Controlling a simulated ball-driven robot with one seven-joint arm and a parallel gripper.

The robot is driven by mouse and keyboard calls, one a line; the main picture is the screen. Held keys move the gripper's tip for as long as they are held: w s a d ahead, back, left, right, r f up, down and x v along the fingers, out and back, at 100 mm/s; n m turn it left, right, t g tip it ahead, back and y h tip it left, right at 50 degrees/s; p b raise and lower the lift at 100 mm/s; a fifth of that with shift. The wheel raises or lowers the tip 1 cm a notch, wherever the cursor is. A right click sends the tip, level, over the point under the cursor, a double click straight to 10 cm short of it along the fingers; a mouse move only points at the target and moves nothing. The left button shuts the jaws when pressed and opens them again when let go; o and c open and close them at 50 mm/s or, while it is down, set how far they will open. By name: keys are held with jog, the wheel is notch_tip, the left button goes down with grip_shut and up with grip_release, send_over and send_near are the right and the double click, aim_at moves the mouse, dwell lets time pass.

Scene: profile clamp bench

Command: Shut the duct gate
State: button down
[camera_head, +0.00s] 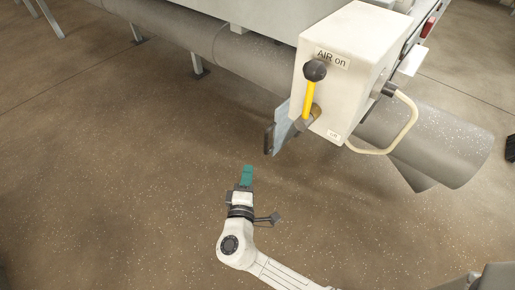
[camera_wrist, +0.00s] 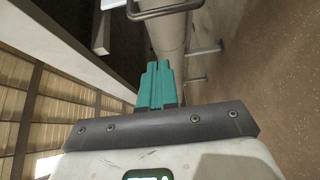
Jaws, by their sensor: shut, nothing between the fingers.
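The duct gate shows in the head view as a blue-grey plate (camera_head: 282,124) sticking out below the grey duct (camera_head: 250,55), beside the white box. A dark handle (camera_head: 268,139) is on its outer end. In the wrist view a dark bar handle (camera_wrist: 160,13) crosses the top, in front of the duct (camera_wrist: 168,38); it looks like the gate's handle. My gripper (camera_head: 247,172) has teal fingers, shut and empty. It is below and left of the handle in the head view, apart from it. The fingers also show in the wrist view (camera_wrist: 156,68). The gate's slot is hidden.
A white box (camera_head: 340,75) labelled "AIR on" carries a yellow lever (camera_head: 309,98) with a black knob, pointing up. A cream hose (camera_head: 405,130) loops at its right. A wide grey pipe (camera_head: 440,145) lies behind. The speckled brown floor (camera_head: 110,190) at left is clear.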

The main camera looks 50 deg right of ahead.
jog(key=w+d, duration=0.3)
jog(key=d, duration=0.6)
jog(key=shift+w+d, duration=0.2)
jog(key=shift+d, duration=0.2)
jog(key=shift+d+f, duration=0.1)
jog(key=d+b, duration=1)
jog(key=d, duration=0.6)
jog(key=shift+w+d, duration=0.2)
jog(key=shift+w, duration=0.05)
jog(key=shift+r, duration=0.2)
jog(key=shift+a, duration=0.1)
